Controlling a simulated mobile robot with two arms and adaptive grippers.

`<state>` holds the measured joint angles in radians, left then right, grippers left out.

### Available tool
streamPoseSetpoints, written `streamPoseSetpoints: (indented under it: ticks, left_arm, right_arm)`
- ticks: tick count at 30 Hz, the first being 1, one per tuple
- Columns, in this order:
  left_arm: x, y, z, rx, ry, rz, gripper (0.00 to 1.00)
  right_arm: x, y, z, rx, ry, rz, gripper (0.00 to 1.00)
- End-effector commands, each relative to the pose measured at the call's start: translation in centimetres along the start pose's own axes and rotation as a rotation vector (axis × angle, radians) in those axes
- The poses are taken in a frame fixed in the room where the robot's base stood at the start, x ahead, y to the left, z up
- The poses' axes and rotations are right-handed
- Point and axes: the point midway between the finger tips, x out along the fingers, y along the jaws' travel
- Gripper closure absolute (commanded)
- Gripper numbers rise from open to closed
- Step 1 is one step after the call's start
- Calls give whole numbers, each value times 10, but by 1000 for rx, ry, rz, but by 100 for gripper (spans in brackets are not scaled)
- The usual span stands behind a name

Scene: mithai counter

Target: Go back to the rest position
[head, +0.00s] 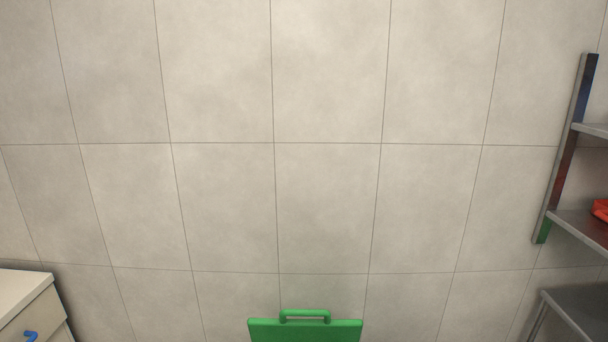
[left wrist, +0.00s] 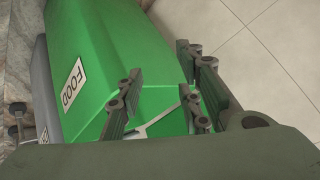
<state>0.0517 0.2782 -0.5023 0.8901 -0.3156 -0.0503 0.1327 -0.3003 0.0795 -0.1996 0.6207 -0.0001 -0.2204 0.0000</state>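My left gripper (left wrist: 160,90) shows in the left wrist view with its dark fingers spread apart and nothing held between them. A green bin (left wrist: 100,60) with a white label reading FOOD lies behind the fingers and fills much of that view. I cannot tell whether the fingers touch it. Neither gripper shows in the head view, and my right gripper is in no view.
The head view faces a beige tiled wall (head: 325,200). A green object with a handle (head: 305,330) stands at the bottom middle. A pale cabinet (head: 28,308) with a blue handle is lower left. A metal shelf rack (head: 582,232) holding something red (head: 600,211) is at right.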

Motion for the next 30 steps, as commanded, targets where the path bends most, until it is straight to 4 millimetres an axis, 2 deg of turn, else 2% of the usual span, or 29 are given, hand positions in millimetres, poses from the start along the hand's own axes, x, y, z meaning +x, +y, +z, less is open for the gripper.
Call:
streamPoseSetpoints:
  ticks: [1, 6, 9, 12, 15, 18, 21, 30]
  left_arm:
    - [-5, 26, 35, -58, -66, 20, 67]
    - [-38, 103, 135, -233, -277, 75, 67]
    - [-67, 152, 187, -328, -398, 108, 67]
    - [-99, 197, 229, -411, -508, 139, 67]
    - [-127, 233, 258, -476, -594, 164, 67]
    - [-148, 256, 276, -519, -651, 180, 67]
    - [-160, 270, 284, -540, -682, 190, 67]
    - [-163, 272, 287, -546, -690, 192, 67]
  right_arm:
    - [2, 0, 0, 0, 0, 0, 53]
    - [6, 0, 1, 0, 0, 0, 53]
    - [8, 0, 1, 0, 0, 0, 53]
    - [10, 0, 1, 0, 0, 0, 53]
    - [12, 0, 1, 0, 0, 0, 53]
    - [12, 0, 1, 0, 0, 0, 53]
    - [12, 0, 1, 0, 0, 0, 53]
    - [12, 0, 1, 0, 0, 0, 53]
